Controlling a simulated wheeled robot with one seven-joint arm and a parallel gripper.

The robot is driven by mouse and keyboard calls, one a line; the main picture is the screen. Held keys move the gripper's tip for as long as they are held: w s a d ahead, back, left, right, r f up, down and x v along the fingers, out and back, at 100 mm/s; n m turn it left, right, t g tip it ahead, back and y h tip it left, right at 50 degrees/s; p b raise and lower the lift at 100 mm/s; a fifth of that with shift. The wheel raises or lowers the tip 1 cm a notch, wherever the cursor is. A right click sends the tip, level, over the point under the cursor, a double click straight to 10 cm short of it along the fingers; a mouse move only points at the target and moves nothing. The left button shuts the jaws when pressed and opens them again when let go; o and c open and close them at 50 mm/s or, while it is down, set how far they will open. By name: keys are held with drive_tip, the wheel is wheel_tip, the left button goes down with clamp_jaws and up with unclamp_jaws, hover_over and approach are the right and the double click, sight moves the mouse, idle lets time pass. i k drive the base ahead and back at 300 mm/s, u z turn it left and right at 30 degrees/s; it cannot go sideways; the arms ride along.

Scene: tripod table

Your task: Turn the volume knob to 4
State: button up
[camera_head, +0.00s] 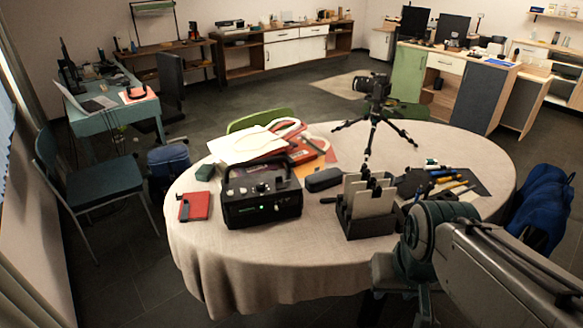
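A black box-shaped device with a carry handle (245,212) stands upright on the cloth-covered round table (330,268), left of the middle. A pale round knob (262,187) and other small controls show on its sloped upper panel. A green light glows on its front face. The knob labels and any number setting are too small to read, so I cannot tell which control is the volume knob. My arm reaches in from the lower right, apart from the device. My gripper's fingers are not visible.
A dark organizer with pale dividers (368,197) stands right of the device, near my arm. A dark case (323,179) lies between them. A red notebook (194,206) lies left of the device. A camera tripod (370,133) stands behind. The cloth directly before the device is clear.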

sight(260, 187)
drive_tip(key=z, duration=0.95)
drive_tip(key=i, duration=1)
drive_tip(key=u, duration=2.4)
